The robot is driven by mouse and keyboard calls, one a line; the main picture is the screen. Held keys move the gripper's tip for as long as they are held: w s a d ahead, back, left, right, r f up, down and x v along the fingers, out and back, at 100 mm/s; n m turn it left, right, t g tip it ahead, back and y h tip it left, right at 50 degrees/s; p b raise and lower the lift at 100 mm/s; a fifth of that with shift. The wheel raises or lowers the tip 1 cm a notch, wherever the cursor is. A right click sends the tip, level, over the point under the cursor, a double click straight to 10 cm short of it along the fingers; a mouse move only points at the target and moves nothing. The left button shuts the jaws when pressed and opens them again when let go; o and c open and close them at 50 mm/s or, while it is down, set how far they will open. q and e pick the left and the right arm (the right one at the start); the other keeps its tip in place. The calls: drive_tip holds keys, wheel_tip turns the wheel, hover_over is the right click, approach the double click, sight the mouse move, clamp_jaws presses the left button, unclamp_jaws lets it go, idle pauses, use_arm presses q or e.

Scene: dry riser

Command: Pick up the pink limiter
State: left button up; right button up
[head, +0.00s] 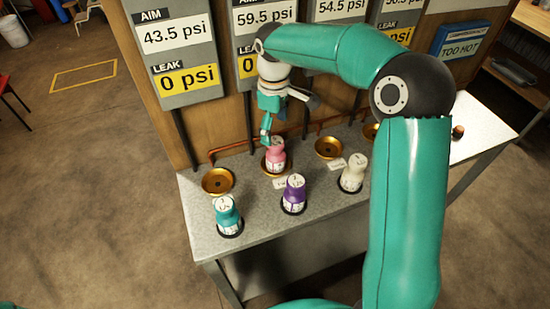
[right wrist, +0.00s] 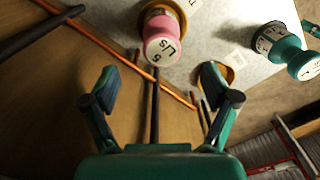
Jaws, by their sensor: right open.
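The pink limiter (head: 276,152) stands upright in a brass cup (head: 264,168) at the back of the grey bench. My right gripper (head: 268,130) is just above and behind it in the head view, hiding part of its top edge. In the right wrist view the pink limiter (right wrist: 163,42) is beyond the open fingers, near the middle. The right gripper (right wrist: 157,90) is open, with nothing between its fingers. I cannot tell whether a finger touches the limiter. My left gripper is not in view.
A teal limiter (head: 228,214), a purple limiter (head: 293,195) and a white limiter (head: 352,174) stand on dark bases along the bench front. Brass cups (head: 218,181) (head: 328,147) flank the pink one. A copper pipe (head: 230,147) and pressure panels (head: 176,40) are behind.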

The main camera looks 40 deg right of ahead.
sight(276, 150)
drive_tip(key=shift+s+f+p, duration=0.15)
drive_tip(key=shift+f+p, duration=0.15)
drive_tip(key=shift+f, duration=1.9)
drive_tip(key=shift+s+f+p, duration=0.15)
drive_tip(key=shift+f+p, duration=0.1)
drive_tip(key=shift+f, duration=1.9)
drive_tip(key=shift+d, duration=0.1)
drive_tip(key=c, duration=1.5)
